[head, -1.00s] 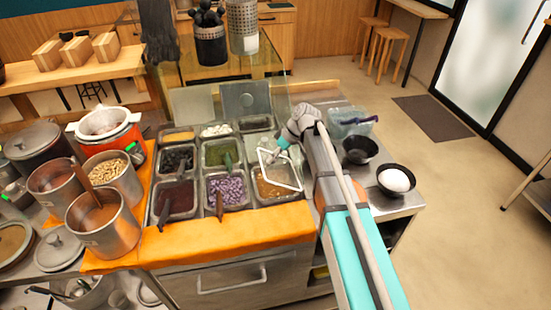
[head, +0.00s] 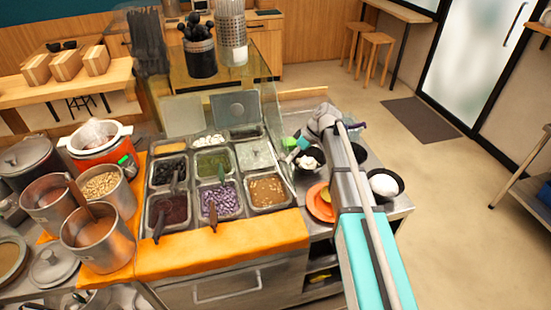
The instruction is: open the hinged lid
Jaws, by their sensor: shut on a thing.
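The hinged lid (head: 289,181) looks clear with a pale frame. In the head view it shows almost edge-on, as a thin pale line along the right side of the right-hand bins. The front right bin (head: 268,207), with brown topping in it, is uncovered. My gripper (head: 296,145) is at the lid's upper end, beside the bins, and is shut on the lid. Its green fingertips show, but my arm hides part of the grip.
Other steel topping bins (head: 215,165) fill the counter, with two grey lids (head: 237,108) upright behind. An orange plate (head: 320,203) and a bowl of white food (head: 310,160) stand right of the bins. Pots (head: 100,240) stand at left.

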